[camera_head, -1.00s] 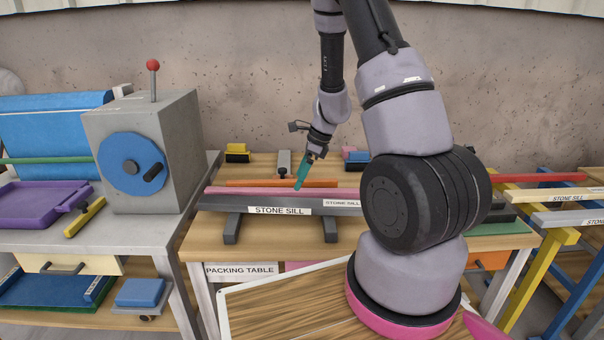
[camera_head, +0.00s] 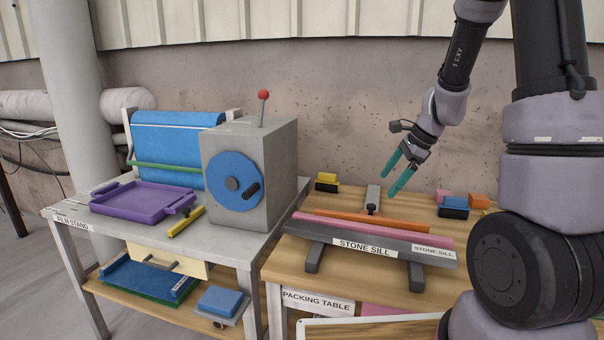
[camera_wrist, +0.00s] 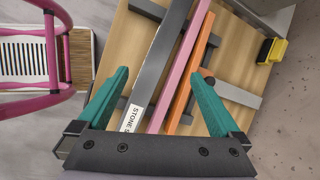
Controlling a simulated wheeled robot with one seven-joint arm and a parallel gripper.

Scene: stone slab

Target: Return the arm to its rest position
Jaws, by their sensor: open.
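My gripper (camera_head: 396,176) has teal fingers spread apart with nothing between them. It is in the air above the back of the packing table (camera_head: 290,270). In the wrist view my gripper (camera_wrist: 165,100) also shows open, with the table below. The grey stone sill (camera_head: 395,252) lies on dark supports on the table, with a pink strip (camera_head: 350,229) and an orange bar (camera_head: 372,221) along it. The stone sill also shows in the wrist view (camera_wrist: 160,65). My fingers appear clear of all of these.
The film stand (camera_head: 80,215) at left holds a grey machine with a blue dial (camera_head: 236,180), a purple tray (camera_head: 140,202) and a yellow bar (camera_head: 186,221). Small yellow (camera_head: 327,182), blue (camera_head: 453,206) and orange (camera_head: 479,201) blocks sit at the table's back. A wall stands behind.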

